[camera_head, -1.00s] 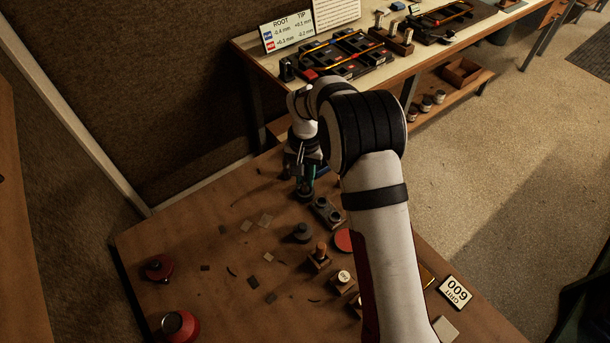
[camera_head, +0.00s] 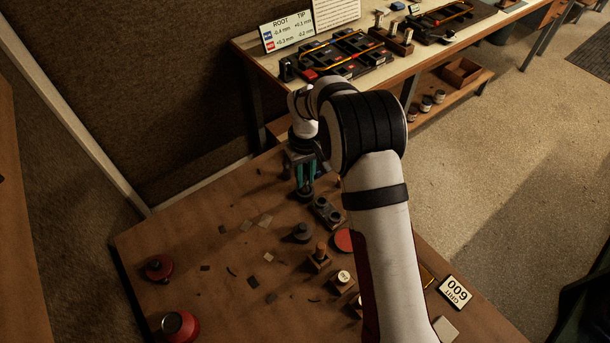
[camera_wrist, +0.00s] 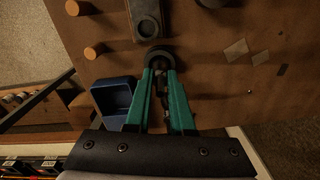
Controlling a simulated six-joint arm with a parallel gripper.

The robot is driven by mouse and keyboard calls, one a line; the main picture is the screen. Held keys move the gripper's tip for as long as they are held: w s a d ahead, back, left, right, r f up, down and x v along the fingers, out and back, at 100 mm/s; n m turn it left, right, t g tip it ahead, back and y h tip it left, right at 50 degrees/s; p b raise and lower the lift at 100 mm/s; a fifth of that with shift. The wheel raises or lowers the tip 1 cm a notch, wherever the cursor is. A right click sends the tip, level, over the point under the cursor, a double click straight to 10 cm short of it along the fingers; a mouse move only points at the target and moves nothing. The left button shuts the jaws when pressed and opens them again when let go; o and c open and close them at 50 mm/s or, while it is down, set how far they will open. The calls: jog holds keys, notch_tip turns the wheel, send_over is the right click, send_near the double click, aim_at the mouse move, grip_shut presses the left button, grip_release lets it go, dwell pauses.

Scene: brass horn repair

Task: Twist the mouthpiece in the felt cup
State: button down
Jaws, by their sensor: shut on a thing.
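The felt cup (camera_wrist: 158,52) is a small dark round holder on the brown bench, seen at the top middle of the wrist view. It also shows below my gripper in the head view (camera_head: 304,196). My gripper (camera_wrist: 160,68), with teal fingers, points down at the cup, and its tips are drawn together there. In the head view my gripper (camera_head: 306,188) stands directly over the cup. The fingers are shut on the mouthpiece, which is mostly hidden between the tips and in the cup's dark opening.
A dark two-hole block (camera_head: 327,212) stands close beside the cup. A blue bin (camera_wrist: 113,98) is near the fingers in the wrist view. A dark knobbed piece (camera_head: 302,233) and a red disc (camera_head: 344,240) lie nearer the camera. Scraps litter the open bench at left.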

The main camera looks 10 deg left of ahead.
jog(key=n, duration=0.8)
jog(key=m, duration=1.2)
